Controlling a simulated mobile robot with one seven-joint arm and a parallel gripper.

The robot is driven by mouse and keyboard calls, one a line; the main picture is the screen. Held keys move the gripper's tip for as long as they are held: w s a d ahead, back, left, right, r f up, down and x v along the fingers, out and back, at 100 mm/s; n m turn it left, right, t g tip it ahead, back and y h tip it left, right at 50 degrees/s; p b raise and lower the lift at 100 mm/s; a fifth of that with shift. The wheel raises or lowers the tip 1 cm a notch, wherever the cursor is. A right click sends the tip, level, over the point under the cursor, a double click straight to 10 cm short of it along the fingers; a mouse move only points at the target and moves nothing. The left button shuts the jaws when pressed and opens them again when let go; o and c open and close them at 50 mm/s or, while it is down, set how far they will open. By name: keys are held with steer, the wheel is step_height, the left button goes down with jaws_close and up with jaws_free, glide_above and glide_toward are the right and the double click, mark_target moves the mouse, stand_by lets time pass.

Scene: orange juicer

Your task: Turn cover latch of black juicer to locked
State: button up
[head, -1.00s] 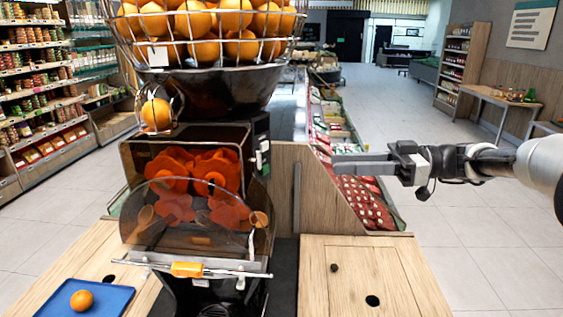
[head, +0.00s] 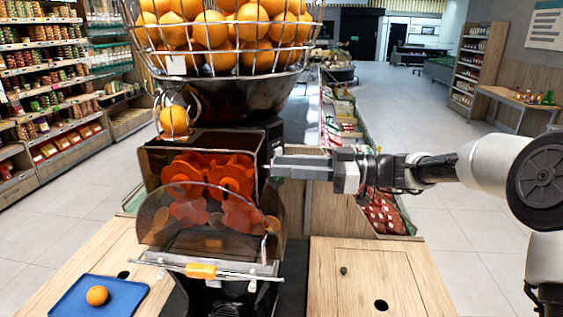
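The black juicer (head: 251,98) stands left of centre, with red-orange pressing parts inside. A clear curved cover (head: 160,215) is over its front. A thin metal bar with an orange middle piece (head: 201,271) crosses below the cover, perhaps the cover latch; I cannot tell its locked state. My gripper (head: 274,168) reaches in from the right, its fingers pointing left at the juicer's right side. The fingertips look close to the housing near the upper cover; contact cannot be told. Nothing shows between the fingers, and their gap is unclear from this side.
A wire basket of oranges (head: 225,50) tops the juicer, and one orange (head: 174,120) sits in the feed below. A blue tray (head: 70,300) holding an orange lies on the wooden counter at front left.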

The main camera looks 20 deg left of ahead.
steer(key=shift+s+a, duration=0.2)
steer(key=shift+a, duration=0.45)
jaws_close()
